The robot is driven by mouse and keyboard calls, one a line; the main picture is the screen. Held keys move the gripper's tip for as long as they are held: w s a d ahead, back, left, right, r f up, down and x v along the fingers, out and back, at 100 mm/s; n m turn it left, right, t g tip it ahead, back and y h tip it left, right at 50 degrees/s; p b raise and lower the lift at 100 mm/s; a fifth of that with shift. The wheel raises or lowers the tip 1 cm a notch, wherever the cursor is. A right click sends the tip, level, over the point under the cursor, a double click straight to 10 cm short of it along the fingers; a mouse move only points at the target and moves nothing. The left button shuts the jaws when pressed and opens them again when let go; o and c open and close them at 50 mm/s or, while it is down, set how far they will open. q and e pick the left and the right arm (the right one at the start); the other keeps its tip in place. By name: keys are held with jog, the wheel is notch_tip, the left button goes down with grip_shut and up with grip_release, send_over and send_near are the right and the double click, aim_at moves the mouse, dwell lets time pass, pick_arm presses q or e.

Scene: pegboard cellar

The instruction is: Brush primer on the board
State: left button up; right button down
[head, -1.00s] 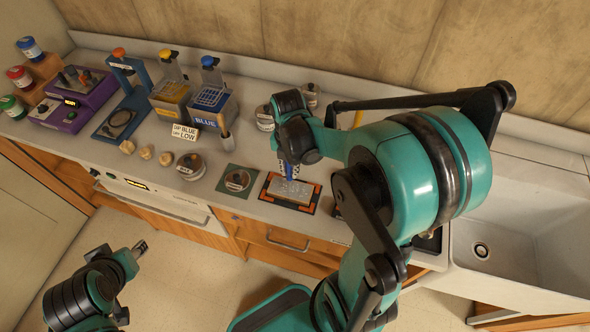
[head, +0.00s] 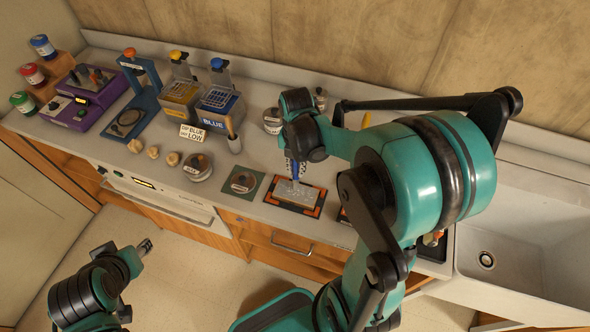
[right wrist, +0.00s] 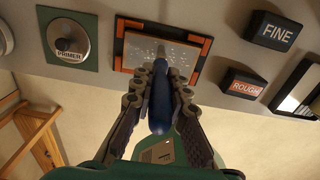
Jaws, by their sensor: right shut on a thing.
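My right gripper (right wrist: 158,95) is shut on a blue-handled brush (right wrist: 159,108). In the head view the right gripper (head: 296,170) is over the board with the blue handle between its fingers. The board (head: 293,192) is a grey speckled plate in a black tray with orange corners; it also shows in the right wrist view (right wrist: 183,58). The brush tip is at the board's surface; whether it touches is hard to tell. The primer tin (right wrist: 68,38) sits on a green mat left of the board. My left gripper (head: 145,247) is low at the left, away from the counter; its jaws are too small to read.
FINE (right wrist: 276,31) and ROUGH (right wrist: 244,83) blocks stand right of the board. A round tin (head: 198,167), wooden knobs and a blue jar unit (head: 216,103) stand to the left. A sink (head: 520,255) is at the right.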

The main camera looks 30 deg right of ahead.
jog(key=shift+s+d, duration=0.1)
jog(key=shift+s, duration=0.05)
jog(key=shift+f+b, duration=0.35)
dwell(0.3)
jog(key=s+d, duration=0.2)
jog(key=shift+s+d, duration=0.2)
jog(key=shift+s, duration=0.2)
dwell(1.9)
jog(key=shift+r+p, duration=0.35)
jog(key=shift+r, duration=0.1)
